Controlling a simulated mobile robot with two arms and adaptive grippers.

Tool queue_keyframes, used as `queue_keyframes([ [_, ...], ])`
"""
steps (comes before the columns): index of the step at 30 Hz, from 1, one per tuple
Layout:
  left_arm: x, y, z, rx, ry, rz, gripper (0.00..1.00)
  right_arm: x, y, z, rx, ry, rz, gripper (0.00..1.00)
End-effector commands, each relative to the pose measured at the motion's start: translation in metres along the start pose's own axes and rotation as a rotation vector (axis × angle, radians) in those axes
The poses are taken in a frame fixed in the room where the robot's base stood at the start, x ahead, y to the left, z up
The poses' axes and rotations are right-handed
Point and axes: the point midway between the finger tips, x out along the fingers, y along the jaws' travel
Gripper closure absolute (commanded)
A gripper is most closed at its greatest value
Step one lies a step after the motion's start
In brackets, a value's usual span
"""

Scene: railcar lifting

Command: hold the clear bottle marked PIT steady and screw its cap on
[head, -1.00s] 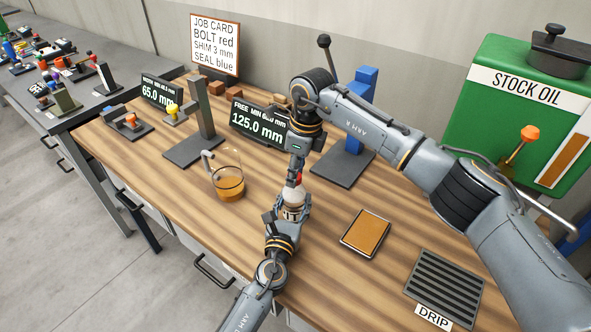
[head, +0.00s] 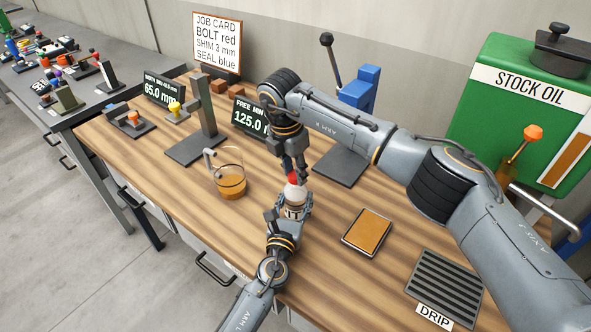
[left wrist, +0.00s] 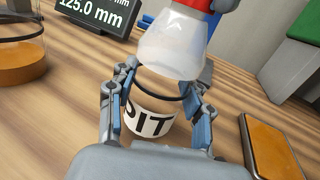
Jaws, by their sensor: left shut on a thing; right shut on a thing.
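The clear bottle marked PIT (head: 295,197) is held upright just above or on the wooden bench; I cannot tell which. My left gripper (head: 291,208) is shut around its lower body. In the left wrist view the bottle (left wrist: 171,48) shows between the fingers, with its PIT label (left wrist: 150,122) facing me. The red cap (head: 293,180) sits at the top of the bottle, and its lower part shows at the upper edge of the left wrist view. My right gripper (head: 296,174) comes down from above and is shut on the cap. The thread is hidden.
A glass jug (head: 229,181) with amber liquid stands left of the bottle. An orange-topped pad (head: 368,231) and the DRIP grate (head: 446,283) lie to the right. A grey stand (head: 197,147) and displays stand behind. The green STOCK OIL tank (head: 500,115) is at the right.

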Motion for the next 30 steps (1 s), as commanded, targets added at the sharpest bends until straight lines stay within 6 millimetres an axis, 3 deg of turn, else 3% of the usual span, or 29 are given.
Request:
queue_keyframes([
  [6,-0.0004,-0.0008,-0.0008,0.001,0.001,-0.002,1.00,-0.0006,0.0029,0.0014,0.535,-0.002,-0.080,0.82],
  [12,-0.0005,-0.0008,-0.0008,0.000,0.002,-0.002,1.00,0.0001,0.0037,0.0026,0.940,-0.001,-0.140,0.82],
  [17,-0.0005,-0.0009,-0.0009,0.000,0.002,-0.002,1.00,0.0004,0.0034,0.0029,0.948,0.000,-0.140,0.82],
  [18,-0.0005,-0.0009,-0.0009,0.000,0.002,-0.002,1.00,0.0004,0.0034,0.0029,0.948,0.000,-0.139,0.62],
  [21,-0.0005,-0.0009,-0.0009,0.000,0.002,-0.002,1.00,0.0005,0.0033,0.0028,0.947,0.000,-0.140,0.42],
  [30,-0.0004,-0.0006,-0.0008,0.000,0.002,-0.001,1.00,0.0002,0.0032,0.0023,0.944,0.001,-0.141,0.42],
])
